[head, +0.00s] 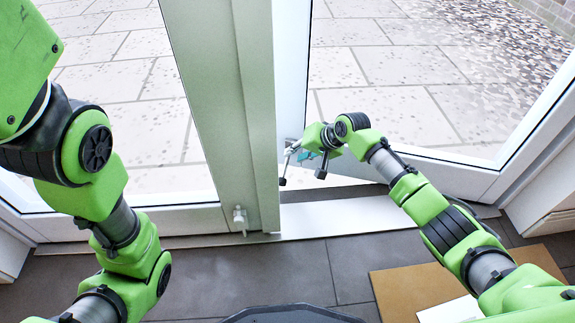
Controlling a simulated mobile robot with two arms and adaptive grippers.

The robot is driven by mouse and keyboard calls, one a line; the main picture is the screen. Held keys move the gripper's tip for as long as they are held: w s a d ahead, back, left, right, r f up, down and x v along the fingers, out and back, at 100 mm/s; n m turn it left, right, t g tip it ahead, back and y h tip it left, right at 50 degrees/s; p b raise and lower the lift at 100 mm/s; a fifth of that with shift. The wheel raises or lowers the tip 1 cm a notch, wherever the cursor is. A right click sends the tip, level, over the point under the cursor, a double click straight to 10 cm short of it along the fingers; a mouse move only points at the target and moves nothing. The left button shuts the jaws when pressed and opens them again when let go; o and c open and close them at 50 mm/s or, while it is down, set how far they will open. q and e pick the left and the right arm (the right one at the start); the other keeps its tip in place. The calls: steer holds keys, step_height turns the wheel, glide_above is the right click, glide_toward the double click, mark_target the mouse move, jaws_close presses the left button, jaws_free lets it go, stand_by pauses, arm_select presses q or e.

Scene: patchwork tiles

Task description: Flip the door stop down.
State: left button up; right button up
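My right gripper (302,178) reaches in from the right to the free edge of the right glass door (420,165), which stands ajar. Its two dark fingertips are apart, with no object held between them. A small teal piece (305,156) with a grey fitting shows by the door edge, just behind the fingers and partly hidden by them. I cannot tell whether it is the door stop or whether the gripper touches it. A small whitish fitting with a foot (240,217) sits low on the left door frame. My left gripper is out of view; only my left arm shows.
A wide pale post (225,100) stands between the doors. A white threshold (345,217) runs below the opening. A tan mat (405,290) with a white sheet lies at lower right on dark tiles (270,275). Pale paving lies outside.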

mark_target(288, 158)
steer(key=b+x, duration=0.4)
steer(key=x, duration=0.1)
steer(key=shift+w+a+f, duration=0.15)
steer(key=shift+w+f, duration=0.05)
steer(key=shift+f, duration=0.1)
jaws_close()
